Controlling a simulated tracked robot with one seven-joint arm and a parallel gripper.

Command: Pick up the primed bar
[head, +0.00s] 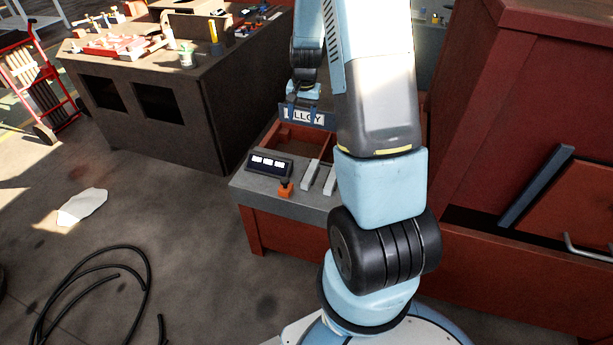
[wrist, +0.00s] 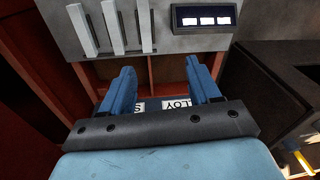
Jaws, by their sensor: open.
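Pale grey bar-like pieces (head: 312,174) stand on the grey front ledge of a red-framed rack in the head view; my arm may hide more. The wrist view shows three of them side by side (wrist: 113,27). I cannot tell whether any is the primed bar. My gripper (wrist: 161,68) is open, with its two blue fingers apart and nothing visible between them. In the head view, my gripper (head: 304,103) is above the rack's far side, at a dark sign (head: 307,117) reading partly "LLOY". The fingers and palm partly cover this sign in the wrist view.
The ledge (head: 260,195) carries a small lit display (head: 270,164) and an orange piece (head: 285,188). A dark workbench (head: 170,90) stands left, a large red cabinet (head: 510,110) right. A black hose (head: 95,290) lies on the floor.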

